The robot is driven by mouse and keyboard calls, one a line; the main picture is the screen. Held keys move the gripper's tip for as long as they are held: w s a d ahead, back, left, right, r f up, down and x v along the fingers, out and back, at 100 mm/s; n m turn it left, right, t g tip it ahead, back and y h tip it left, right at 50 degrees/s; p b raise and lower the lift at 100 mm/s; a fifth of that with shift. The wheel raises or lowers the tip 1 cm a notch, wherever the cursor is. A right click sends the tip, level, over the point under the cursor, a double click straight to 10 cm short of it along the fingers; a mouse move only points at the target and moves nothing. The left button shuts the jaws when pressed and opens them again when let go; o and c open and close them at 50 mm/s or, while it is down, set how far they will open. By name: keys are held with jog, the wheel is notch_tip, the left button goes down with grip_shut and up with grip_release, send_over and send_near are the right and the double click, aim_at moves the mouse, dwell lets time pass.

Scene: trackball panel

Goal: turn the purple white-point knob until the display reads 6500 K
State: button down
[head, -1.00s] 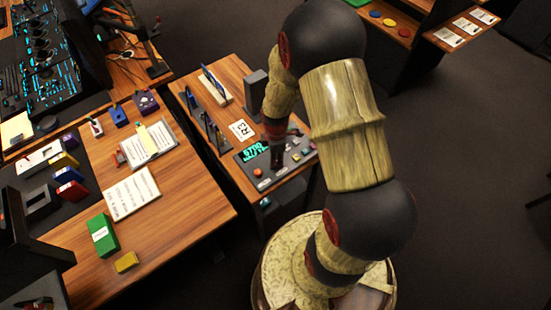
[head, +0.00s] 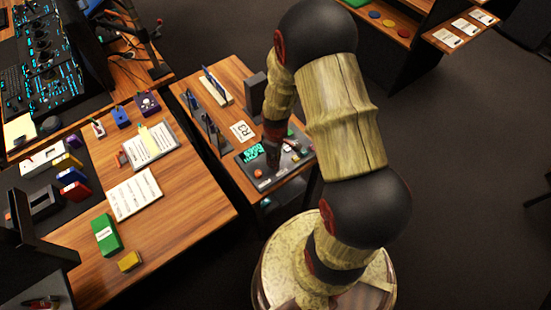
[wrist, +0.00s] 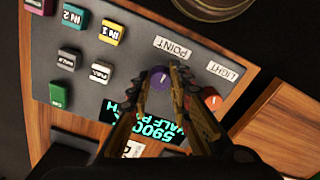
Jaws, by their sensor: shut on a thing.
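The purple white-point knob (wrist: 160,78) sits on a dark grey panel (wrist: 115,78), just below a label reading POINT. My gripper (wrist: 163,75) has a fingertip on each side of the knob and is shut on it. The lit display (wrist: 148,122) shows cyan text that appears to read 5900, with HALF P and more below it. My fingers and wrist cover part of that text. In the head view the display (head: 250,152) glows at the panel's left, and my gripper (head: 274,158) reaches down onto the panel. The knob is hidden there.
An orange knob (wrist: 211,99) by the LIGHT label is close to my right finger. Buttons marked IN 2 (wrist: 73,15) and IN 3 (wrist: 111,32), plus a green button (wrist: 61,94), lie to the left. A card marked R3 (head: 242,131) lies behind the panel.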

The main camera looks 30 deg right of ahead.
jog(key=m+p, duration=0.1)
jog(key=m, duration=0.3)
jog(key=shift+m, duration=0.3)
jog(key=m, duration=0.3)
jog(key=shift+m+p, duration=0.3)
jog(key=m, duration=0.4)
jog(key=shift+p, duration=0.3)
jog(key=shift+m, duration=1.9)
jog(key=c, duration=1.6)
grip_release()
